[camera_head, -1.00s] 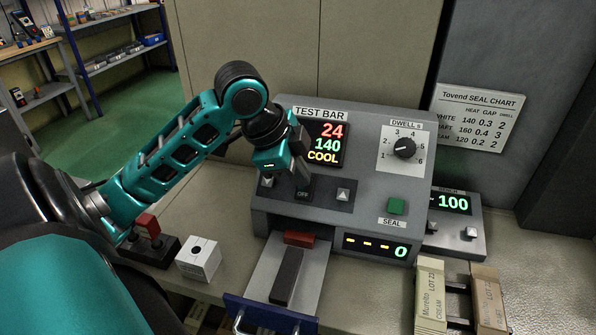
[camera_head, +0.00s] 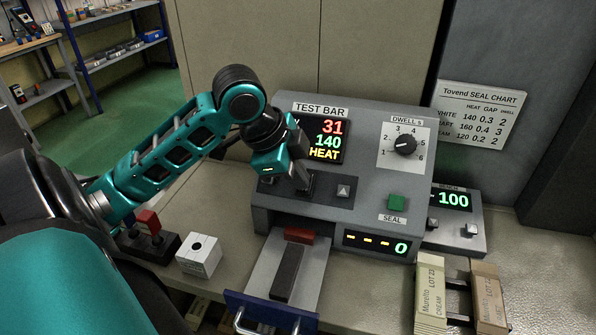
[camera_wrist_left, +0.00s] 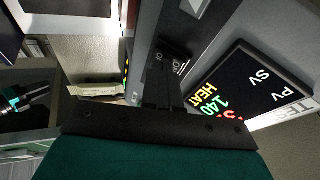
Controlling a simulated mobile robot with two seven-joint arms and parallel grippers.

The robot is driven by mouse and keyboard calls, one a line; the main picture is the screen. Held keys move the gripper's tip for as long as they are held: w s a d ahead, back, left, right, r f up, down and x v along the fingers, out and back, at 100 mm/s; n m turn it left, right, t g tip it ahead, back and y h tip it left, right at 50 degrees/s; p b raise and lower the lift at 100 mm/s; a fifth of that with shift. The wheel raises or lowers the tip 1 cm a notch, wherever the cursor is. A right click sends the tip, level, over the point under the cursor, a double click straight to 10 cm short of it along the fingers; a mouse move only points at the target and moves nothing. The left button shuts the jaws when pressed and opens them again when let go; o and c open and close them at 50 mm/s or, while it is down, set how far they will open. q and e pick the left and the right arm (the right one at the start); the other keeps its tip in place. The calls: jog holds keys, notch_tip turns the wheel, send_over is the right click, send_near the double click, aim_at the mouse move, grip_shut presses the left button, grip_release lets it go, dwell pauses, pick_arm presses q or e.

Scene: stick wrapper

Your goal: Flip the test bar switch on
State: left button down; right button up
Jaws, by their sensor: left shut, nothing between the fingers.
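The grey sealer has a TEST BAR display (camera_head: 325,138) reading 31, 140 and HEAT. Below it, on a dark control strip (camera_head: 328,193), is the test bar switch, mostly hidden by my left gripper (camera_head: 303,188). In the left wrist view the dark switch (camera_wrist_left: 176,58) shows at the fingertips, with small lettering by it. My left gripper is shut and empty, its tips at or against the switch; exact contact cannot be told. A small teal and black gripper, apparently my right one (camera_wrist_left: 32,98), shows at the left of the wrist view; its jaws are unclear.
On the sealer are an arrow button (camera_head: 343,191), the DWELL knob (camera_head: 405,145) and the green SEAL button (camera_head: 397,202). A red-lever switch box (camera_head: 150,245) and a white block (camera_head: 199,257) stand left.

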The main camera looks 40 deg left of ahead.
pick_arm(q)
jog(key=v, duration=1.3)
jog(key=shift+w+f, duration=0.1)
